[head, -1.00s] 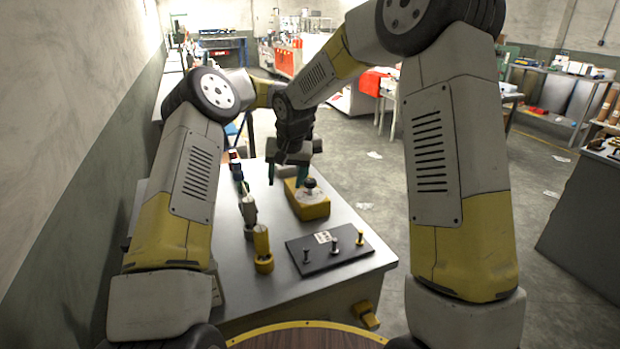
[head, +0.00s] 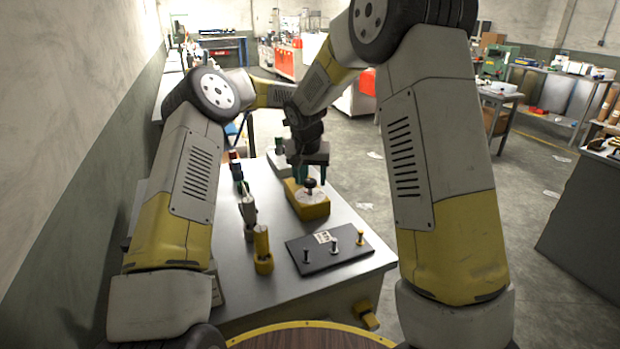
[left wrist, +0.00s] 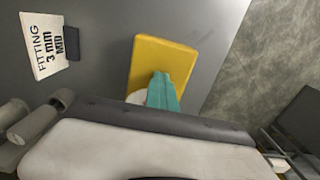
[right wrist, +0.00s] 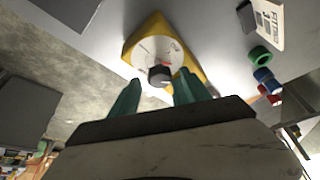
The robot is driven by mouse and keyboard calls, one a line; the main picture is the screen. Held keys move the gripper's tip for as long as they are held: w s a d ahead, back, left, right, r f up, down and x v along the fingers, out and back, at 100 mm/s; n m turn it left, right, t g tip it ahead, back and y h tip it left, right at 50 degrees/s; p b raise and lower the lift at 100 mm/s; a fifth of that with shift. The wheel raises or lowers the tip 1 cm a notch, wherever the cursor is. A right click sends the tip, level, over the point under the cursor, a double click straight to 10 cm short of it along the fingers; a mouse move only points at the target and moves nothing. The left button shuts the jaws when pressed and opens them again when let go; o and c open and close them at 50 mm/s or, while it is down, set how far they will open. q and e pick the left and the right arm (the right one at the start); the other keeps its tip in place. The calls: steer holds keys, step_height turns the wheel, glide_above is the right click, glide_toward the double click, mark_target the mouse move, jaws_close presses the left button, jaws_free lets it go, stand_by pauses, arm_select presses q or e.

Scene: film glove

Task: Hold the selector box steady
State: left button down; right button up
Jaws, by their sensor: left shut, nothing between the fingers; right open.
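The yellow selector box (head: 312,207) stands on the grey bench, with a pale dial and a dark knob (head: 310,184) on top. In the right wrist view my right gripper (right wrist: 155,92) is open, its teal fingers spread on either side of the knob (right wrist: 159,75) without closing on it. In the left wrist view my left gripper (left wrist: 164,82) is shut and empty. Its teal fingers overlap the near part of the box (left wrist: 165,60); I cannot tell whether they touch it. In the head view the right wrist and forearm hide much of the left gripper.
A dark plate with several pegs (head: 318,257) lies at the bench front. A yellow cylinder (head: 263,250) and other small parts line the left side. A sign reading "FITTING 3 mm MID" (left wrist: 45,48) stands near the box. The bench right of the box is clear.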

arm_select(q)
steer(key=shift+s+a+f, duration=0.1)
steer(key=shift+f, duration=0.25)
arm_select(e)
steer(key=shift+f, duration=0.1)
jaws_close()
steer(key=shift+d, duration=0.1)
steer(key=n+y, duration=0.1)
steer(key=n, duration=0.1)
steer(key=n+y, duration=0.1)
steer(key=n, duration=0.1)
steer(key=shift+w+d+n, duration=0.1)
steer(key=shift+d+n, duration=0.1)
steer(key=shift+n, duration=0.2)
steer(key=n+y, duration=0.1)
steer(key=n, duration=0.2)
steer(key=n+g, duration=0.1)
steer(key=n, duration=0.1)
steer(key=shift+n+g+y, duration=0.3)
steer(key=shift+n+y, duration=0.1)
